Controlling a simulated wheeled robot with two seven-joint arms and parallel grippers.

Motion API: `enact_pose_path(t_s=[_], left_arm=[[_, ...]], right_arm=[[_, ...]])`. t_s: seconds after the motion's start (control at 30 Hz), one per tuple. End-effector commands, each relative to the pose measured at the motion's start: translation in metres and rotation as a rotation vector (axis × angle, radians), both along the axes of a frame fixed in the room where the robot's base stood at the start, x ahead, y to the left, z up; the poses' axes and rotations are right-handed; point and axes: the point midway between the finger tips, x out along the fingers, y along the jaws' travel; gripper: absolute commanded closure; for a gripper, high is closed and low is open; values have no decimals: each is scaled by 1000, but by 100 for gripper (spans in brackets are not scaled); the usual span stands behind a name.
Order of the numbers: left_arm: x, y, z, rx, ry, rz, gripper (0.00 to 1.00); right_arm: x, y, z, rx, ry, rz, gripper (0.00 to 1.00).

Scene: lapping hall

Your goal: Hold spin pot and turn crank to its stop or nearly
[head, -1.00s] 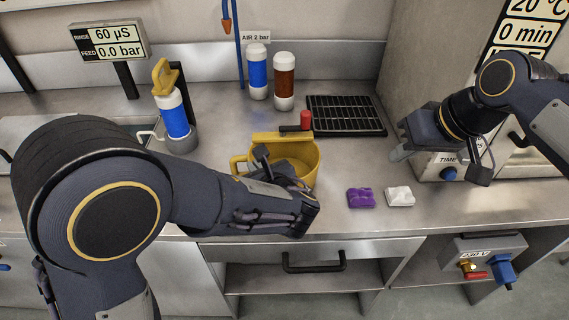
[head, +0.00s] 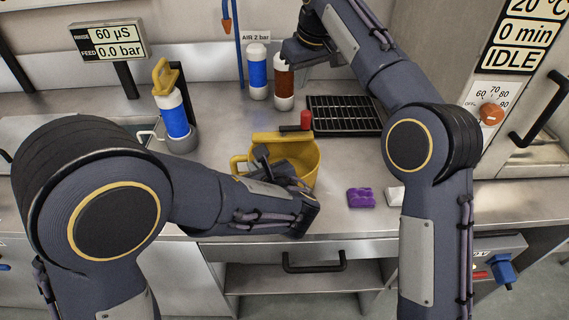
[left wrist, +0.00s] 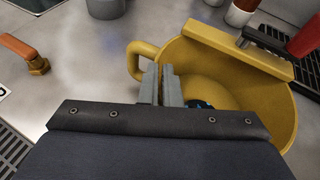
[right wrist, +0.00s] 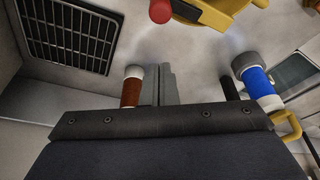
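The yellow spin pot (head: 300,170) stands on the steel bench, its loop handle (head: 238,163) to the left. A yellow bar (head: 283,136) crosses its top at the back and bears the crank, a black arm with a red knob (head: 306,119) at the right. My left gripper (left wrist: 163,85) is at the pot's left wall beside the handle, its fingers close together and apparently pinching the wall; their tips are partly hidden. My right gripper (head: 297,52) is behind the pot by the brown bottle, empty with fingers together (right wrist: 166,85). The knob (right wrist: 160,10) shows at that view's top edge.
Brown (head: 284,85) and blue (head: 257,75) bottles stand behind the pot. A black grate (head: 345,115) lies to its right. Purple (head: 361,197) and white (head: 395,195) blocks lie at the front. Another blue bottle (head: 173,115) stands in a holder at left.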

Motion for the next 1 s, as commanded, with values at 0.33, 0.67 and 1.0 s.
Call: enact_pose_path(t_s=[0.33,0.67,1.0], left_arm=[[-3,-1,-8,1,18,-4,100],[-3,-1,-8,1,18,-4,100],[-3,0,-8,1,18,-4,100]], right_arm=[[-1,-2,-48,-1,4,-1,100],[0,-1,-77,1,1,-2,100],[0,-1,-81,1,1,-2,100]])
